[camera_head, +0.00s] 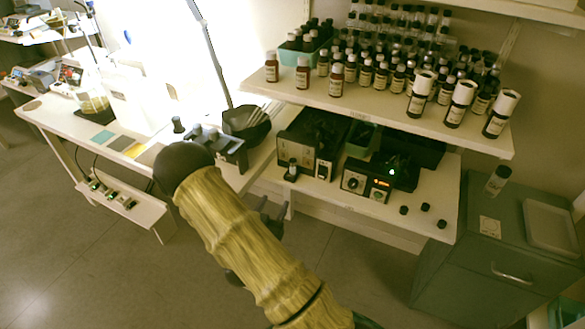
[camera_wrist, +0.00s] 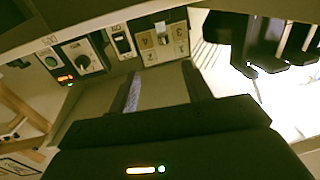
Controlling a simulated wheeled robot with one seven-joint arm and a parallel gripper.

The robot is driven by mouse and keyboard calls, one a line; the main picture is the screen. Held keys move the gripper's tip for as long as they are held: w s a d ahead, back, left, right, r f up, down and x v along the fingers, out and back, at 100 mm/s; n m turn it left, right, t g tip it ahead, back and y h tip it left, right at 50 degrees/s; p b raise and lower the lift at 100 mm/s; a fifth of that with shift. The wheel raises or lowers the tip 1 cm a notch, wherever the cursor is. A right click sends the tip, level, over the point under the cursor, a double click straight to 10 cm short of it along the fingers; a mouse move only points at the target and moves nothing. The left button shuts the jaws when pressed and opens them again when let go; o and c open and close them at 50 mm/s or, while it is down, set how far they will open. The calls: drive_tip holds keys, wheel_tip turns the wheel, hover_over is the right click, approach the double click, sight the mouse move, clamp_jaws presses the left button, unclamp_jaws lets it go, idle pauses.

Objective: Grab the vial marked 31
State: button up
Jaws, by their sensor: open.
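Brown vials with dark caps and pale labels stand in rows on the white shelf (camera_head: 390,118) in the head view. One front vial (camera_head: 336,82) stands near the shelf edge. The label numbers are too small to read, so I cannot tell which vial is marked 31. My gripper (camera_head: 271,214) is below and left of the shelf, in front of the lower bench. In the wrist view my gripper (camera_wrist: 160,88) has its two fingers apart with nothing between them. No vial is recognisable in the wrist view.
Larger white-capped bottles (camera_head: 459,104) stand at the shelf's right end. A teal rack (camera_head: 290,57) holds vials at the left. The lower bench carries a device with a dial (camera_head: 354,181) and loose black caps (camera_head: 425,207). A grey cabinet (camera_head: 480,262) stands right.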

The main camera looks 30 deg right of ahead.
approach(291, 166)
drive_tip(key=s+d+x, duration=0.1)
drive_tip(key=x, duration=0.3)
drive_tip(key=shift+w+a, duration=0.15)
drive_tip(key=shift+a, duration=0.2)
drive_tip(key=shift+w+a+x, duration=0.1)
drive_tip(key=shift+x, duration=1.2)
drive_tip(key=shift+w+a+x, duration=0.1)
drive_tip(key=shift+x, duration=1.2)
drive_tip(key=shift+f, duration=0.1)
clamp_jaws()
